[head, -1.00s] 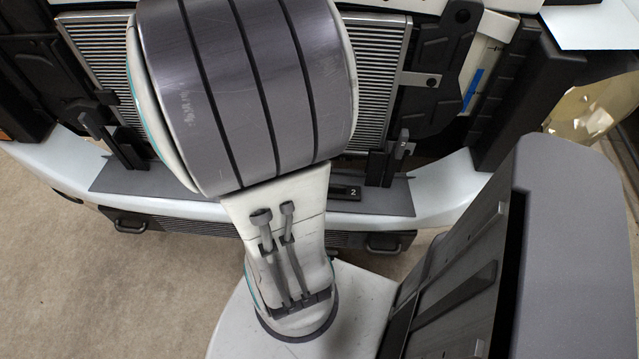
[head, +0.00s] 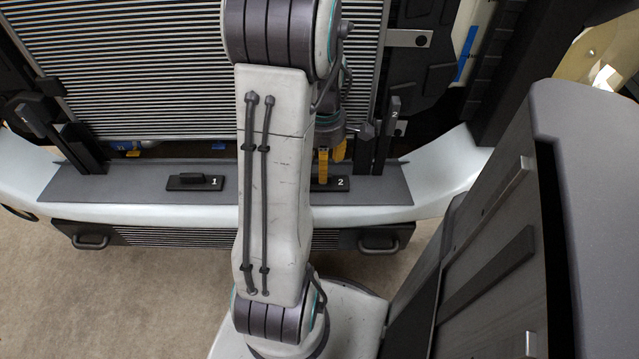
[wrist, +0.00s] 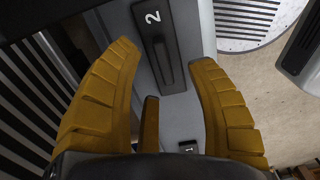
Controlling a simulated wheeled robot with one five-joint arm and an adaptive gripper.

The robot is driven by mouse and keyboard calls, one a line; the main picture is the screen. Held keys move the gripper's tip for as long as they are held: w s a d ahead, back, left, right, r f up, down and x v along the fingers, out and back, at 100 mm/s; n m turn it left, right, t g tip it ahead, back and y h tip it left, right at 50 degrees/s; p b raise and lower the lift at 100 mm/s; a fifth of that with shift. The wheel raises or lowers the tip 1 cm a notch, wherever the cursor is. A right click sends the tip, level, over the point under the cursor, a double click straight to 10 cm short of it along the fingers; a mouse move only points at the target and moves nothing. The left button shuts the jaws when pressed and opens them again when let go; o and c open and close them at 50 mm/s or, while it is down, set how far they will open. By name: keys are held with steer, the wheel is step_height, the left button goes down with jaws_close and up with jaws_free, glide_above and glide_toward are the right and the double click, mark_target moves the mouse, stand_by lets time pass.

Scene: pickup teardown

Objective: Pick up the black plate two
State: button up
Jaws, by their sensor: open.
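The black plate two (head: 340,184) lies flat on the dark grey shelf of the front bumper, marked with a white 2. My arm hides its left part in the head view. In the wrist view the plate (wrist: 167,62) has a raised bar and lies ahead, between my yellow fingers. My gripper (wrist: 165,58) is open and empty. In the head view my gripper (head: 331,166) hangs at the plate, just right of my arm; I cannot tell whether it touches.
A similar black plate marked 1 (head: 197,182) lies left on the same shelf (head: 110,190). Dark upright brackets (head: 385,135) stand at the shelf's ends. The ribbed radiator (head: 150,70) rises behind. A dark grey cabinet-like body (head: 590,200) is at the right.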

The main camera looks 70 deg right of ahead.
mark_target(335, 184)
steer(key=shift+d+f+b, duration=0.1)
steer(key=shift+f+b, duration=0.65)
steer(key=shift+f, duration=1.9)
steer(key=shift+o, duration=0.2)
jaws_close()
